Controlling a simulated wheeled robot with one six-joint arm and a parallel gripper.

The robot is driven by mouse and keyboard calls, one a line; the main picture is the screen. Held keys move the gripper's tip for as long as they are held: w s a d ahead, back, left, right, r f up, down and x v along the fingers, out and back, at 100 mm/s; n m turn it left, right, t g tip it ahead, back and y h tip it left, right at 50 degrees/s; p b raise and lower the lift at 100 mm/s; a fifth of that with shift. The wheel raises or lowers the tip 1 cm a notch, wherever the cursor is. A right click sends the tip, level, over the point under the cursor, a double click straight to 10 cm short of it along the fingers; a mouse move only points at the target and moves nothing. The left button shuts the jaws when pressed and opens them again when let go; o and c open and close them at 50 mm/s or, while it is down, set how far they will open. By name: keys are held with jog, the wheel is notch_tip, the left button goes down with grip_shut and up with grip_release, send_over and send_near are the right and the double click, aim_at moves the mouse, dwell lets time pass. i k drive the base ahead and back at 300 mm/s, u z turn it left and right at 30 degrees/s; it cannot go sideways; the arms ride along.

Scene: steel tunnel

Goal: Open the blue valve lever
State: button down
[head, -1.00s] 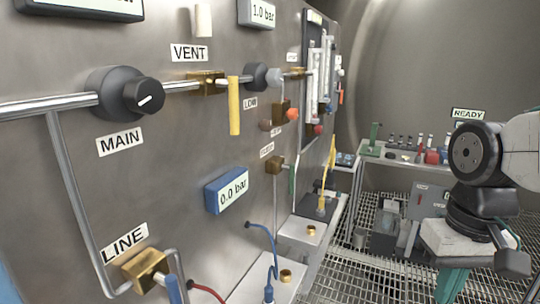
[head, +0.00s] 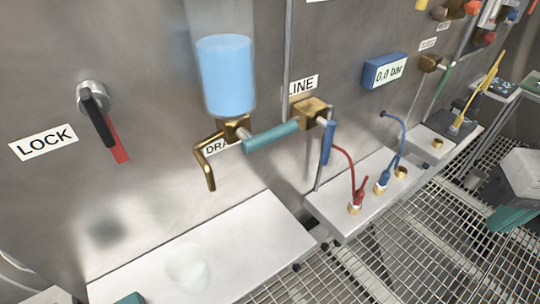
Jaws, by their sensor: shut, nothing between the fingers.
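The blue valve lever (head: 328,143) hangs down, nearly upright, from the brass valve body (head: 311,110) under the LINE label (head: 303,86). It sits on the steel panel near the middle of the head view. A teal lever (head: 270,137) lies roughly level on the brass DRAIN valve (head: 233,128) just to its left.
A clear tank of blue liquid (head: 226,75) stands above the drain spout (head: 208,165). A black-and-red LOCK handle (head: 100,120) is at left. Red and blue hoses (head: 347,170) run by the LINE valve to a pale ledge (head: 340,215). Grating floor (head: 400,255) lies at right.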

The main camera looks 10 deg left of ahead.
aim_at(330, 126)
jog(key=u, duration=1.55)
jog(key=k, duration=0.5)
jog(key=z, duration=0.65)
